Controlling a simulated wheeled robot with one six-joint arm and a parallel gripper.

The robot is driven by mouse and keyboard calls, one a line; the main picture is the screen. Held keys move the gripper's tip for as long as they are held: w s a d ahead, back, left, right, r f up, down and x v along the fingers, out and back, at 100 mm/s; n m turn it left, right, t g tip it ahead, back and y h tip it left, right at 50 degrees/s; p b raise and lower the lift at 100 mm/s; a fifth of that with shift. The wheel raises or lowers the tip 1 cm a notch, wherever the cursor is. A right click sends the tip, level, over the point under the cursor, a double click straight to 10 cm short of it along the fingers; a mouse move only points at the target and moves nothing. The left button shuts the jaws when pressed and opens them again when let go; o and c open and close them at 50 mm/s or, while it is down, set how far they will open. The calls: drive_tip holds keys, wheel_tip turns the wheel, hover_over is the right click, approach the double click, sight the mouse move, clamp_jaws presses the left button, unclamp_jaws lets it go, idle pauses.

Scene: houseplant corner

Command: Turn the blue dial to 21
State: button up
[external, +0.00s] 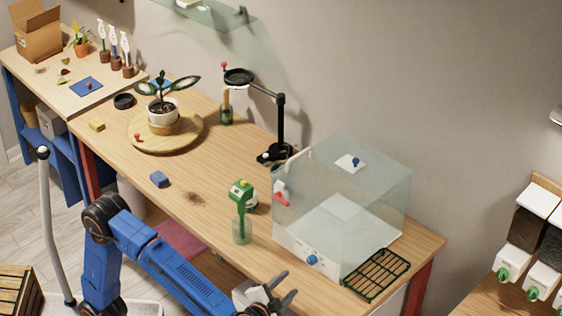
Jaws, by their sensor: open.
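A blue dial (312,260) sits on the white front base panel of a clear glass case (380,205) on the wooden bench. Small marks show beside the dial, but they are too small to read, so its setting cannot be told. A second blue knob (356,162) is on a small white plate on top of the case. My gripper (286,285) is open and empty, just in front of and below the front dial, apart from it. Its fingers point up and to the right.
A red handle (281,198) is on the case's left side. A green-topped bottle (241,215) stands left of the case. A dark green rack (377,274) lies at the front right. A potted plant (163,108) stands on a round wooden board (190,140) farther back.

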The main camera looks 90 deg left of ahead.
sight(310, 262)
drive_tip(key=x, duration=1.3)
